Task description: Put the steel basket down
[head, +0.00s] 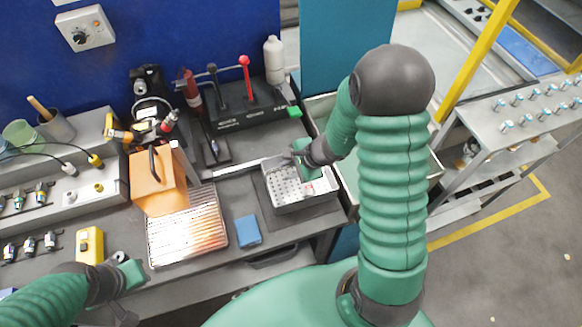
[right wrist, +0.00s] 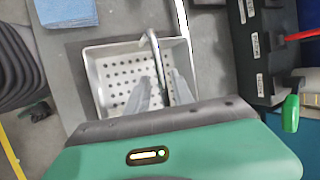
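The steel basket (head: 272,187) is a shallow tray with a perforated floor, over a dark mat at the right end of the bench. In the right wrist view, the basket (right wrist: 97,72) shows a thin handle bar (right wrist: 155,50) across it. My right gripper (head: 305,158) is over the basket. In the wrist view, the fingers of my right gripper (right wrist: 163,88) lie on either side of the bar; I cannot tell whether they grip it. My left gripper (head: 130,290) is at the front left, away from the basket; its finger opening is unclear.
A blue cloth (head: 247,231) lies left of the basket, beside a bright wire rack (head: 187,225) and an orange box (head: 158,180). A black unit with levers (head: 245,115) and a white bottle (head: 274,60) stand behind. The bench's right edge is close to the basket.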

